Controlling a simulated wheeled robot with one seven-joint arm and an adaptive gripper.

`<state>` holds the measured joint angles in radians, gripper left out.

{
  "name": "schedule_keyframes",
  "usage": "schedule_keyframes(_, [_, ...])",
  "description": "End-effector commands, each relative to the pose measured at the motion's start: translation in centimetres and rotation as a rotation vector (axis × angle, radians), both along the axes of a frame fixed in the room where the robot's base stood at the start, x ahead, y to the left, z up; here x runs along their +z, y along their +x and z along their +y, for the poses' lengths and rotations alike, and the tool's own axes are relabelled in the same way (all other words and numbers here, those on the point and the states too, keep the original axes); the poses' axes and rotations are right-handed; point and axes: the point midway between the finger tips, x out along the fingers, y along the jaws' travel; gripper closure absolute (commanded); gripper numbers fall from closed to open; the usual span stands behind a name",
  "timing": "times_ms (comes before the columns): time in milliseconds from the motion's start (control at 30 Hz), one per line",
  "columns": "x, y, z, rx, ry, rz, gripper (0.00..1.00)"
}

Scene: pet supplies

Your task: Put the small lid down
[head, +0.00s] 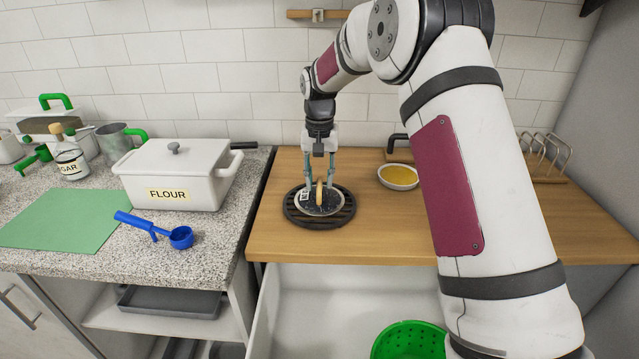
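The small lid (327,207) looks round, dark and speckled with a pale rim, an upright tan handle and a white label at its left. It lies on, or just over, a round black slatted trivet (346,216) on the wooden counter; any gap is too small to tell. My gripper (319,187) points straight down over the lid. Its two fingers are spread, one on each side of the handle, with gaps visible between them and it. The fingertips are close to the lid's top; whether they touch it is unclear.
A shallow bowl of yellow contents (398,177) stands right of the trivet. On the granite counter at left are a white FLOUR container (178,177), a blue scoop (160,231) and a green mat (62,220). A green colander (410,341) sits below the wooden counter's front edge.

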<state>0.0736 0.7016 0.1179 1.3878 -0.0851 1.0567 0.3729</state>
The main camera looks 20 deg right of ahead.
Motion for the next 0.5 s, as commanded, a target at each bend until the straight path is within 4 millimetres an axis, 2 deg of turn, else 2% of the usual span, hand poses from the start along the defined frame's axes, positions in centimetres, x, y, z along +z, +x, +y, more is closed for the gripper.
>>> schedule_keyframes(300, [6.6,0.0,0.0,0.0,-0.001,-0.004,0.69])
schedule_keyframes(500, [9.4,0.0,0.0,0.0,-0.001,-0.002,0.69])
